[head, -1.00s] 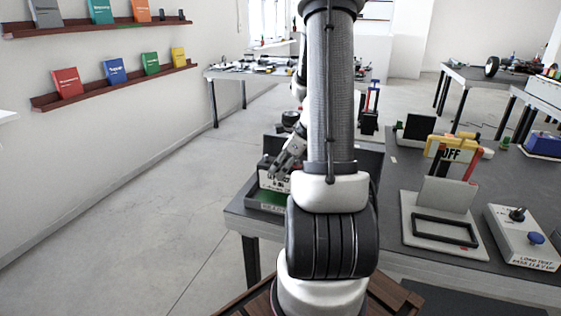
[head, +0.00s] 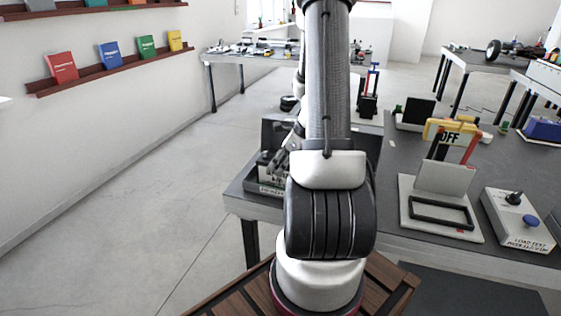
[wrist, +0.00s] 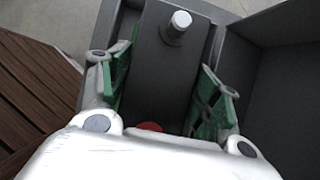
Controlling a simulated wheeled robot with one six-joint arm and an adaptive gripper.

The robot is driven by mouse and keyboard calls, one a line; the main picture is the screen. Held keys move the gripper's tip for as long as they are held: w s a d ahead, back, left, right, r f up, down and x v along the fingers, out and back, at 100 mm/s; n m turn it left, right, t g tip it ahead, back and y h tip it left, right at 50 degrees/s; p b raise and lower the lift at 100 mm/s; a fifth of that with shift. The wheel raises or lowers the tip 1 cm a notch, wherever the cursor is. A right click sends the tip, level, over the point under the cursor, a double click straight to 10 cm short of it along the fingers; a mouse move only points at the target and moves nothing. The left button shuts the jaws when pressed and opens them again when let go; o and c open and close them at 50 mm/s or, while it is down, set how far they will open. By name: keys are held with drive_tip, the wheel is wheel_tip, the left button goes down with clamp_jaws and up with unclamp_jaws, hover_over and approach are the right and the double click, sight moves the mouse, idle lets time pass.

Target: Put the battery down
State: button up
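The battery (wrist: 165,75) is a dark block with a silver post on top and a red spot, partly covered by my gripper's white body in the wrist view. My gripper (wrist: 165,95) has its green-padded fingers along the battery's two long sides, and they appear to touch it. In the head view my gripper (head: 280,165) is down at the tray (head: 265,190), a dark-walled holder at the table's near left corner. My arm hides much of the tray and battery there. Whether the battery's underside rests on the tray floor cannot be seen.
A dark upright panel (wrist: 275,80) stands close on the right in the wrist view. On the table right of my arm are a grey stand with a black frame (head: 441,212) and a white control box (head: 517,222). Open floor lies left of the table.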

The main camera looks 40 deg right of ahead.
drive_tip(key=shift+o, duration=0.7)
drive_tip(key=shift+r, duration=0.1)
drive_tip(key=v, duration=1.1)
drive_tip(key=shift+d+r, duration=0.1)
drive_tip(key=shift+r, duration=0.2)
drive_tip(key=s+a+r+n+g, duration=0.2)
drive_tip(key=s+a+r+n, duration=0.2)
drive_tip(key=a+r+n, duration=0.8)
drive_tip(key=s+a+r+n+h, duration=0.1)
drive_tip(key=s+a+n, duration=0.2)
drive_tip(key=n, duration=0.6)
drive_tip(key=s+a+r+n+t+h, duration=0.1)
drive_tip(key=s+a+n+h, duration=0.1)
drive_tip(key=s+n, duration=0.3)
drive_tip(key=shift+a+r+n, duration=0.2)
drive_tip(key=shift+a+n, duration=0.55)
drive_tip(key=shift+n, duration=1.25)
drive_tip(key=shift+s, duration=0.1)
